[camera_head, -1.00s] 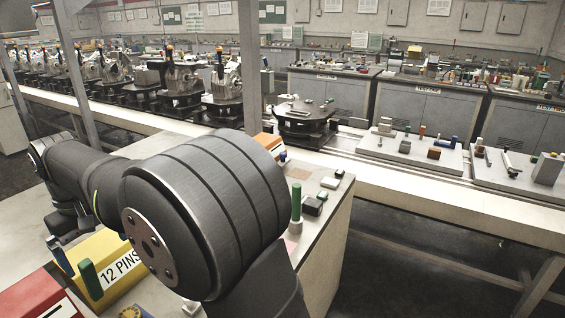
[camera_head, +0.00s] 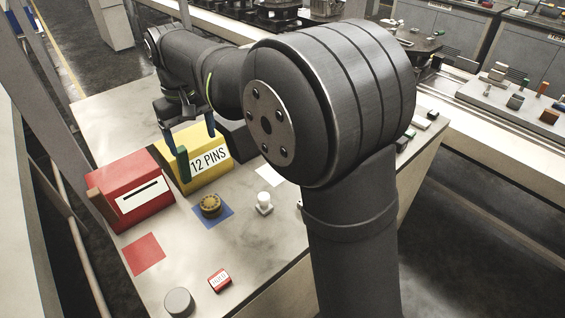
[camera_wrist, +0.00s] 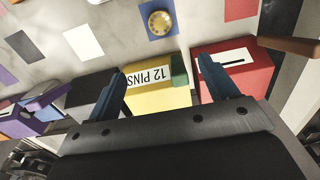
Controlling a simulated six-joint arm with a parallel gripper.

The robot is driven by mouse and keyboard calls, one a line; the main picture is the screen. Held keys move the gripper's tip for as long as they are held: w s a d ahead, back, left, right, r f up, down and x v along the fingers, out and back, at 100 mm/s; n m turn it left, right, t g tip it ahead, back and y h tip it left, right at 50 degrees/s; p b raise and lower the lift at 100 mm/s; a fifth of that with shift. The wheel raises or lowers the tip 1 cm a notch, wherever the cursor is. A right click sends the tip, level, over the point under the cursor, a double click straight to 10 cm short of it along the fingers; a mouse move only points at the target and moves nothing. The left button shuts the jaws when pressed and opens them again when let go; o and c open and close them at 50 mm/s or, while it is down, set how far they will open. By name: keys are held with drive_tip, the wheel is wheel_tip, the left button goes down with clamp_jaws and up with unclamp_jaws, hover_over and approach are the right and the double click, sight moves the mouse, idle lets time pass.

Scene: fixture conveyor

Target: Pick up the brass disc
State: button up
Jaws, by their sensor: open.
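The brass disc (camera_head: 210,206) is round and gold-coloured, with a ridged edge. It lies flat on a blue square (camera_head: 226,213) on the pale bench top. In the wrist view the disc (camera_wrist: 159,20) is at the top centre, beyond the fingertips. My gripper (camera_head: 191,140) hangs over the far side of the yellow box, apart from the disc. In the wrist view my gripper (camera_wrist: 162,63) has its two dark blue fingers spread wide, with nothing held between them.
A red labelled block (camera_head: 219,280) and grey cylinder (camera_head: 178,301) are nearer. Bench around the disc is clear.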

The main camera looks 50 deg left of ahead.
wheel_tip(320, 180, down, 7)
drive_tip(key=s+d+m+y, duration=0.1)
drive_tip(key=d+m, duration=0.2)
drive_tip(key=m, duration=0.1)
hover_over(210, 202)
drive_tip(key=d, duration=0.1)
drive_tip(key=shift+m+t, duration=0.3)
drive_tip(key=f, duration=1.1)
drive_tip(key=shift+s+d+f, duration=0.2)
drive_tip(key=shift+s+f, duration=0.05)
drive_tip(key=shift+f, duration=0.1)
drive_tip(key=shift+w+a+f, duration=0.1)
drive_tip(key=shift+a+f, duration=0.15)
drive_tip(key=shift+f, duration=0.7)
drive_tip(key=shift+w+a+f, duration=0.1)
drive_tip(key=shift+a+f, duration=0.15)
drive_tip(key=shift+f, duration=0.65)
drive_tip(key=shift+w+a+f, duration=0.1)
drive_tip(key=shift+a+f, duration=0.15)
drive_tip(key=shift+f, duration=0.7)
drive_tip(key=c, duration=1.3)
